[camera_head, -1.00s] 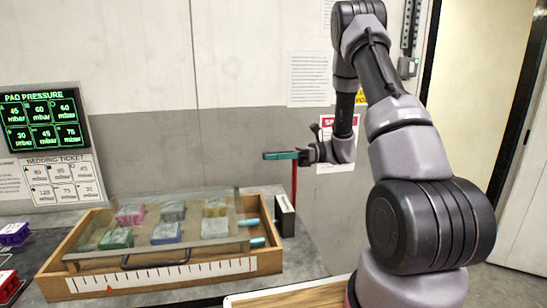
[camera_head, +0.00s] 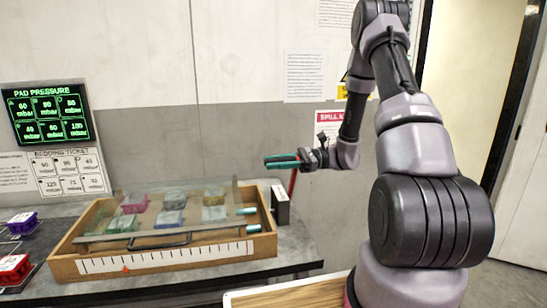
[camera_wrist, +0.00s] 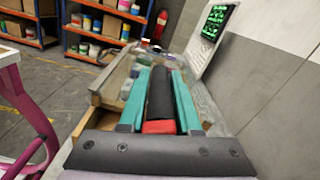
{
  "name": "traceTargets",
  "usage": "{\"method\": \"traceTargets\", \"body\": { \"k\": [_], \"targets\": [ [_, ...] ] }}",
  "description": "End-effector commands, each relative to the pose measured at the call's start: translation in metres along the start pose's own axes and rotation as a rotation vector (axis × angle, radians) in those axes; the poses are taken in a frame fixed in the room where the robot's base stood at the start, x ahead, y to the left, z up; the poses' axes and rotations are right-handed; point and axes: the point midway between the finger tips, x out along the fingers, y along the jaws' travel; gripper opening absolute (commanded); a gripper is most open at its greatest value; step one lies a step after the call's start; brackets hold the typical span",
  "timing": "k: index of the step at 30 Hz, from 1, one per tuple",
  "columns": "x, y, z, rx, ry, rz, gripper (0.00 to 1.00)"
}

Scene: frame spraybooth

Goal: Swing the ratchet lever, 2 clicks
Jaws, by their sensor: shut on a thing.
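The ratchet lever has a red post (camera_head: 293,182) that rises behind a small dark-and-white box (camera_head: 281,205) at the right end of the wooden tray. My gripper (camera_head: 278,161), with teal fingers, is at the top of the lever. In the wrist view my gripper (camera_wrist: 161,72) is shut on the lever's black grip (camera_wrist: 160,95), which lies lengthwise between the fingers. A red part (camera_wrist: 158,127) shows at the near end of the grip. The lever's foot is hidden.
The wooden tray (camera_head: 66,269) holds several coloured pads under a clear plate, with a marked scale (camera_head: 170,259) in front. A green pad-pressure screen (camera_head: 48,115) and bedding ticket (camera_head: 70,172) are at left. The wall stands close behind my gripper.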

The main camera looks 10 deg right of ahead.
Motion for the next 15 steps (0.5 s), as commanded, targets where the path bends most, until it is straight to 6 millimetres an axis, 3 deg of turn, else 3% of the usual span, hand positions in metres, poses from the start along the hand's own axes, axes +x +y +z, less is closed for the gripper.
{"method": "traceTargets", "body": {
  "k": [6,15],
  "targets": [
    [0.000,0.024,-0.007,-0.075,-0.001,0.000,0.00],
    [0.000,0.038,-0.013,-0.072,0.000,0.000,0.00]
  ]
}}
